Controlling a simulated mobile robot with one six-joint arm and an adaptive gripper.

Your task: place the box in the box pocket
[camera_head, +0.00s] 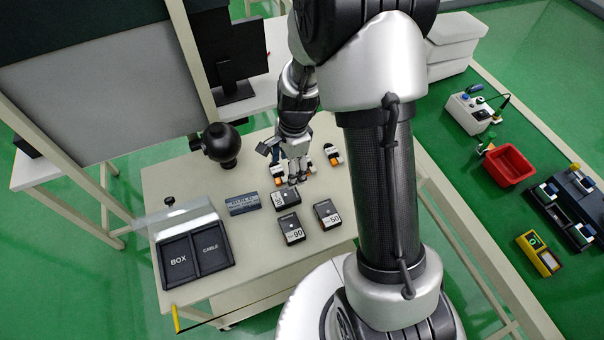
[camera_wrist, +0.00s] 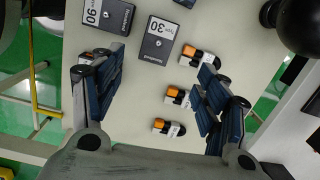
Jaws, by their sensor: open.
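The dark tray (camera_head: 196,283) lies at the table's left front, with a pocket marked BOX (camera_head: 178,262) and one marked CABLE (camera_head: 210,248); both look empty. Three dark boxes lie flat on the table: one marked 30 (camera_head: 286,197), one marked 90 (camera_head: 291,229) and one marked 50 (camera_head: 327,214). The wrist view shows the 30 box (camera_wrist: 158,40) and the 90 box (camera_wrist: 107,14) beyond the fingertips. My gripper (camera_head: 294,178) is above the table, just behind the 30 box. Its fingers are spread apart (camera_wrist: 163,68) with nothing held between them.
Small orange, white and black pieces (camera_wrist: 176,97) lie below my gripper. A dark printed block (camera_head: 243,204) lies left of the boxes. A black ball-shaped device (camera_head: 221,146) stands behind. A red bin (camera_head: 509,165) is at the right. Table surface is free around the boxes.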

